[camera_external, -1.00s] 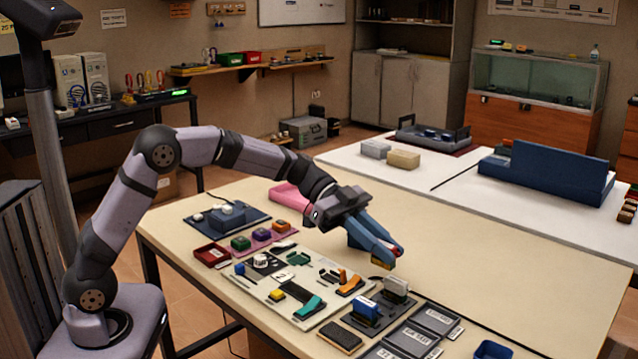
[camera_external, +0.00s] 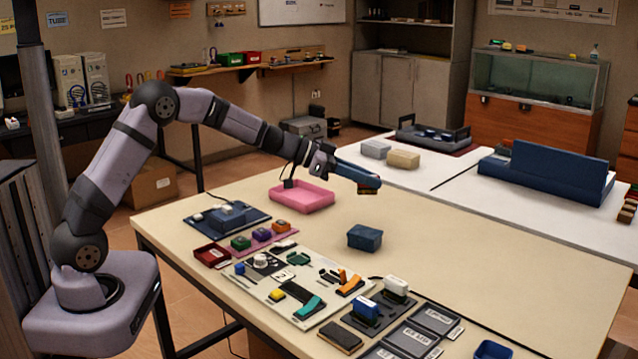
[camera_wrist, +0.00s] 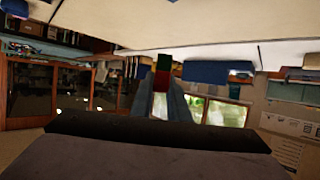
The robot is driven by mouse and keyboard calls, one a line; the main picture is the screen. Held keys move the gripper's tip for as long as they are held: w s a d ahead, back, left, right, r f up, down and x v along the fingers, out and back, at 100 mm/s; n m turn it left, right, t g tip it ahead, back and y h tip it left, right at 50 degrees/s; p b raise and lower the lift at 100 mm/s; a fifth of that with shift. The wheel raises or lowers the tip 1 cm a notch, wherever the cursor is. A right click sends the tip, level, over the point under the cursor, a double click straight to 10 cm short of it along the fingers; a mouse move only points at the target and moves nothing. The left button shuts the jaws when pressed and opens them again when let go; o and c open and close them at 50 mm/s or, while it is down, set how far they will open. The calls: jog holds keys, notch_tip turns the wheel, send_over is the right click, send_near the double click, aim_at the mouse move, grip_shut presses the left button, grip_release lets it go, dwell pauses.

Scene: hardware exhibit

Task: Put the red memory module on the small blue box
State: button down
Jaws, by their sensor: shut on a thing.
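My gripper (camera_external: 366,180) is shut on the red memory module and holds it in the air, well above the table. The module (camera_external: 368,190) shows at the blue fingertips as a small piece with a gold-brown lower edge. In the wrist view, the module (camera_wrist: 164,62) shows red and green at the ends of the fingers (camera_wrist: 163,88); the fingers hide part of it. The small blue box (camera_external: 365,238) stands on the table below my gripper, apart from it. I see nothing on its top.
A pink tray (camera_external: 302,197) lies left of the blue box. A light board with several parts (camera_external: 268,292) and dark trays (camera_external: 408,340) fill the front of the table. The tabletop right of the box is clear. White tables with a large blue holder (camera_external: 545,178) stand behind.

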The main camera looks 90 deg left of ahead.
aim_at(365, 231)
jog(key=shift+a+f, duration=0.1)
jog(key=shift+a, duration=0.1)
jog(key=shift+f+p, duration=0.95)
jog(key=shift+f, duration=4.05)
jog(key=shift+f+b, duration=0.2)
jog(key=shift+b, duration=0.3)
jog(key=c, duration=1.7)
grip_release()
jog(key=shift+r+p, duration=0.2)
jog(key=shift+p, duration=0.2)
